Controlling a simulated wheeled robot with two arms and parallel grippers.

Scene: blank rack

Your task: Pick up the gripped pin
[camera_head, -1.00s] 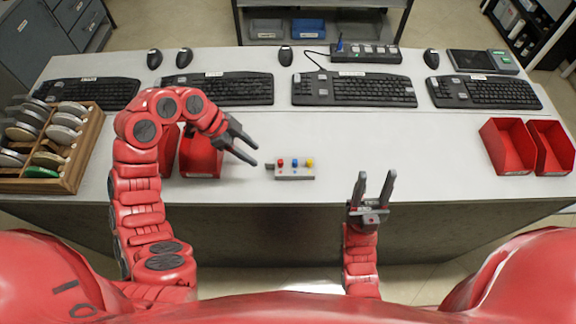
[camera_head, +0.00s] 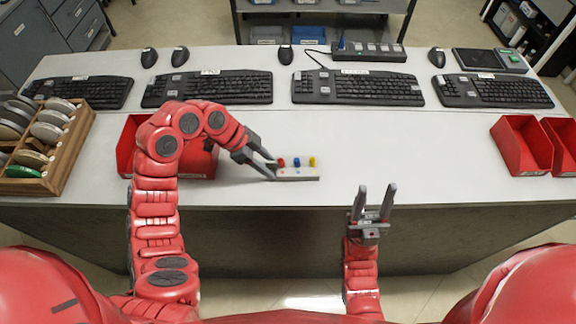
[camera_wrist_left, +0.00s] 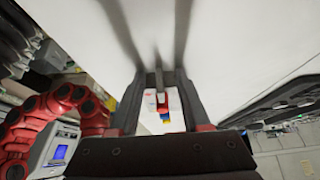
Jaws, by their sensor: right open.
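A small light grey block (camera_head: 300,177) lies on the table and carries a red pin (camera_head: 281,162), a blue pin (camera_head: 296,163) and a yellow pin (camera_head: 312,161). My left gripper (camera_head: 272,170) is at the block's left end. In the left wrist view, its two fingers (camera_wrist_left: 160,100) stand apart, with the block (camera_wrist_left: 174,101) seen between them. A narrow dark piece (camera_wrist_left: 159,82) sticks out from the block between the fingers, with gaps at its sides. I cannot tell whether a finger touches it. My right gripper (camera_head: 374,196) is open and empty near the table's front edge.
Red bins stand left (camera_head: 126,150) and right (camera_head: 520,148) of the block; my left arm partly hides the left ones. A wooden rack (camera_head: 66,160) of discs stands at far left. Keyboards (camera_head: 357,88) and mice line the back.

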